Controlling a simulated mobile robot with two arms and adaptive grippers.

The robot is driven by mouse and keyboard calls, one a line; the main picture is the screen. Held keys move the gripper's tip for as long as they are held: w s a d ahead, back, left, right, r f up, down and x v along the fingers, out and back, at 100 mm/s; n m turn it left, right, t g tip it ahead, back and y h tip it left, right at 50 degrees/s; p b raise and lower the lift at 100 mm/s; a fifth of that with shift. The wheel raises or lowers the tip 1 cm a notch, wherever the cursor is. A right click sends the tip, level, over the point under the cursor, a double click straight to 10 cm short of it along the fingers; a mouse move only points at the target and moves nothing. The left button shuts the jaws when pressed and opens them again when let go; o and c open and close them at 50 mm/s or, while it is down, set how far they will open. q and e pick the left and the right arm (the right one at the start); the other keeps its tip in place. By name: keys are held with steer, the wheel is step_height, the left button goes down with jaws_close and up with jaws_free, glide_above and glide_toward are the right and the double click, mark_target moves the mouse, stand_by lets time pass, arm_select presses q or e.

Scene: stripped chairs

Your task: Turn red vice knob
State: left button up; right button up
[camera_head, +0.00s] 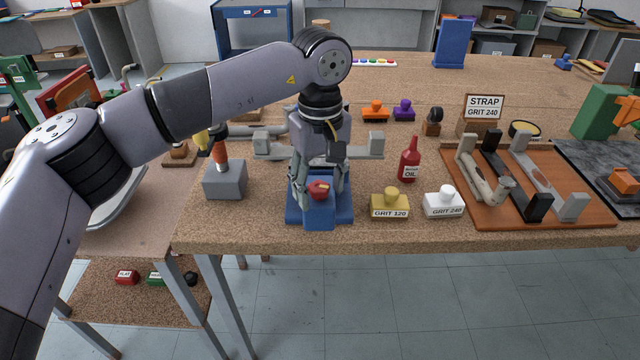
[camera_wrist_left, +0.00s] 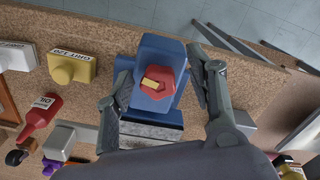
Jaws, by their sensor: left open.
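The red vice knob (camera_head: 319,190) sits on the front of the blue vice (camera_head: 320,214) at the table's front edge. In the left wrist view my left gripper (camera_wrist_left: 160,80) is open, and gaps show between the fingers and the knob. My right gripper is not seen.
A yellow GRIT 120 block (camera_head: 390,206), a white GRIT 240 block (camera_head: 443,203) and a red oil bottle (camera_head: 409,160) stand to the right. A grey block (camera_head: 225,180) with a tool stands left. A wooden tray (camera_head: 560,205) with clamped parts lies further right.

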mark_target(320, 190)
arm_select(q)
steer(key=shift+w+r, duration=0.1)
steer(key=shift+r, duration=0.2)
step_height(320, 190, up, 11)
steer(key=shift+r, duration=0.2)
steer(key=shift+f, duration=0.1)
stand_by(0.3)
